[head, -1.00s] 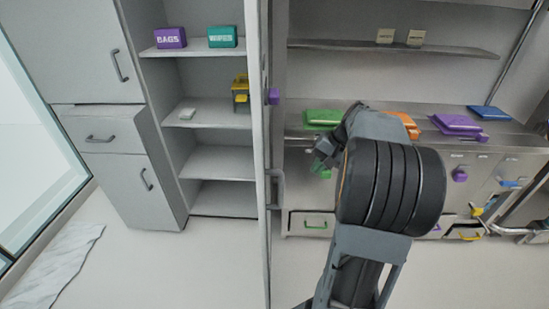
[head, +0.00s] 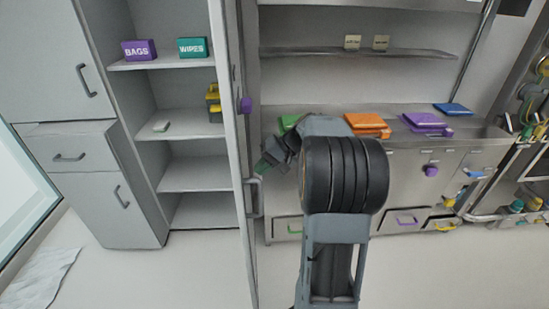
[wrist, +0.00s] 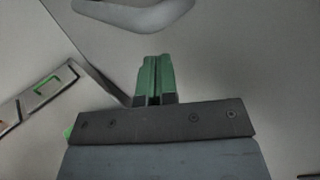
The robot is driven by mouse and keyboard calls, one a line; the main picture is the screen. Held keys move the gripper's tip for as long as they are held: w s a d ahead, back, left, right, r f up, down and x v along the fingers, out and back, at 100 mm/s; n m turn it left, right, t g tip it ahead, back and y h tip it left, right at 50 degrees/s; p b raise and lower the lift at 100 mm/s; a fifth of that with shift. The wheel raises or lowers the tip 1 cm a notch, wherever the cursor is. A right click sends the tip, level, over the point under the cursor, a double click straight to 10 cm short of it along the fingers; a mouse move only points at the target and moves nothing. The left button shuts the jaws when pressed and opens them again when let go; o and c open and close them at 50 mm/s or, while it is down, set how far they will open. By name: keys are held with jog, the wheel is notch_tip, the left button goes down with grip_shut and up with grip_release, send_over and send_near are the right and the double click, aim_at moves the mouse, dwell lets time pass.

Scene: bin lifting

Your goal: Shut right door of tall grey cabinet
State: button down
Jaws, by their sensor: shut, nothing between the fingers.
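The tall grey cabinet (head: 190,207) stands at the left with its right side open, showing shelves. Its right door (head: 241,160) is swung out toward me and seen nearly edge-on. The door has a grey handle (head: 254,197) on its right-hand face. My gripper (head: 262,166) is shut and empty, just right of the door and slightly above the handle. In the wrist view the green fingers (wrist: 154,80) are together, in front of a grey surface. A curved grey bar (wrist: 135,14), which looks like the handle, crosses the top there. I cannot tell whether the fingers touch the door.
A purple BAGS box (head: 139,50), a teal WIPES box (head: 193,47) and a yellow item (head: 213,102) sit on the shelves. A steel counter (head: 400,132) with colored trays stands behind my arm.

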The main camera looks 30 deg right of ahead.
jog(key=shift+w+a+r, duration=0.1)
jog(key=shift+w+a, duration=0.25)
jog(key=shift+a, duration=0.35)
jog(key=shift+w+a, duration=0.35)
jog(key=shift+a, duration=0.3)
